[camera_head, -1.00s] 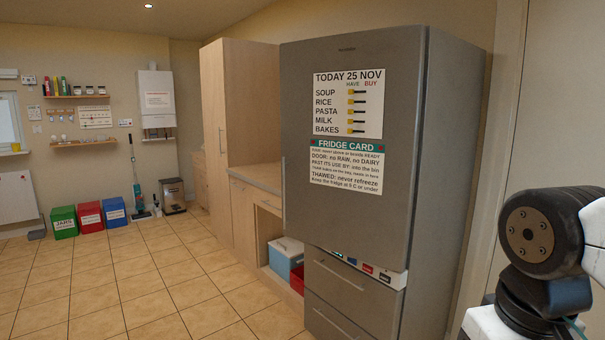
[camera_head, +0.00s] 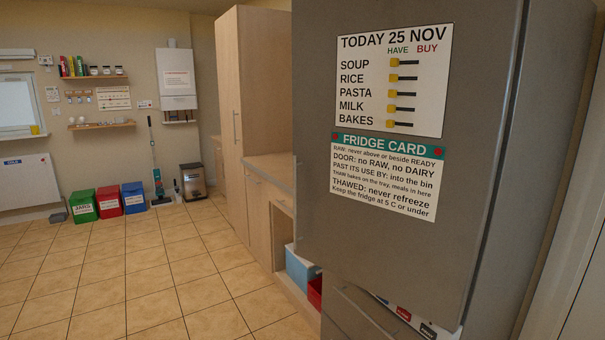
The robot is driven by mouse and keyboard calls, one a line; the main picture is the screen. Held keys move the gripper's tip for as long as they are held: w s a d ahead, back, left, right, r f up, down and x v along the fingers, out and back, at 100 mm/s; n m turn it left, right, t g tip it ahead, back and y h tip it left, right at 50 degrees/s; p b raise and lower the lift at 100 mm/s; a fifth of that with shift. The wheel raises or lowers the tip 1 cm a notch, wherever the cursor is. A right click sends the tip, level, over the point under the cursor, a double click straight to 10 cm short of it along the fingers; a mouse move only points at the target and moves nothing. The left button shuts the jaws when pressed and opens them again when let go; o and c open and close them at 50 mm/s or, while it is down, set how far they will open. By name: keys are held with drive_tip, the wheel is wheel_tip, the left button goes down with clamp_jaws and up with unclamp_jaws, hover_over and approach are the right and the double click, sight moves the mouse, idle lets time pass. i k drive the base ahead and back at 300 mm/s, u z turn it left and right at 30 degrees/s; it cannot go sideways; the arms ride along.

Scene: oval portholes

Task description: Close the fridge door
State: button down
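The grey fridge door (camera_head: 385,235) fills the right of the head view, with its top cut off by the frame. It bears a TODAY list (camera_head: 391,80) and a FRIDGE CARD (camera_head: 384,178). Its left edge juts out past the drawer front (camera_head: 350,312) below, so the door looks slightly ajar; the gap behind it is hidden. A strip with coloured labels (camera_head: 405,315) shows under the door's lower edge. The fridge's grey side (camera_head: 545,130) is at the right. My gripper is not in view.
A wooden cabinet and counter (camera_head: 268,170) stand left of the fridge, with a blue-and-white box (camera_head: 300,268) and a red box (camera_head: 315,291) low down. Several coloured bins (camera_head: 108,202) stand by the far wall. The tiled floor (camera_head: 130,275) at the left is clear.

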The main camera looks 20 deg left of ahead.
sight(398, 214)
drive_tip(key=u, duration=0.2)
drive_tip(key=i, duration=0.7)
drive_tip(key=u, duration=1.15)
drive_tip(key=i, duration=0.65)
drive_tip(key=u, duration=0.7)
